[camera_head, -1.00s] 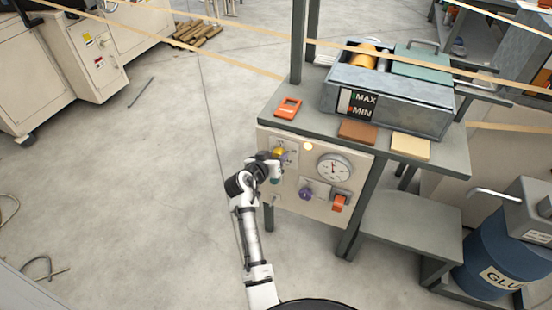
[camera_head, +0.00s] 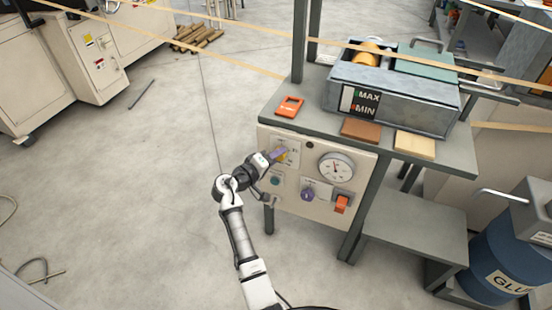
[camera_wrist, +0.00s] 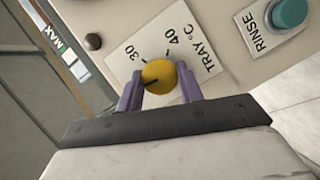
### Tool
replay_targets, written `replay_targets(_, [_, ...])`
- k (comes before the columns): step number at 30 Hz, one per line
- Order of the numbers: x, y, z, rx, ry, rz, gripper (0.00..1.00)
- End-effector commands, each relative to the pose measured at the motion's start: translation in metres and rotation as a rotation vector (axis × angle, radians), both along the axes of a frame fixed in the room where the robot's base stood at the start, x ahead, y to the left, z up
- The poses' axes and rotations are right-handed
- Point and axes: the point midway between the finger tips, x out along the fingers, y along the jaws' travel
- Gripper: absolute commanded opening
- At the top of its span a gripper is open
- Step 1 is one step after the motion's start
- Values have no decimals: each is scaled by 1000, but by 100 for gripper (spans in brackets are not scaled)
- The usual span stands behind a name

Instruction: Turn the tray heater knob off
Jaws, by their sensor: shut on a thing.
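The tray heater knob (camera_wrist: 158,76) is yellow and round, on a white plate marked TRAY °C (camera_wrist: 200,62), with 30 and 40 beside it. A dark line on the knob points to the left and slightly down in the wrist view, below the 30. My gripper (camera_wrist: 159,88) is shut on the knob, one purple finger on each side. In the head view my gripper (camera_head: 278,155) reaches the upper left of the cream control panel (camera_head: 335,212) and mostly hides the knob.
A small round lamp (camera_head: 309,144) above the knob is dark. A teal RINSE button (camera_wrist: 289,12) sits close by.

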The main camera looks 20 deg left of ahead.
Motion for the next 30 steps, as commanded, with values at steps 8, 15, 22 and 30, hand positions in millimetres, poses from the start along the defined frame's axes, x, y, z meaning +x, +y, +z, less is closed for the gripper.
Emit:
replay_targets(8, [0, 0, -1, -111, 5, -1, 14])
replay_targets(15, [0, 0, -1, -142, 6, -1, 14])
replay_targets(22, [0, 0, -1, -144, 6, 1, 14])
replay_targets(30, [0, 0, -1, -143, 6, 0, 56])
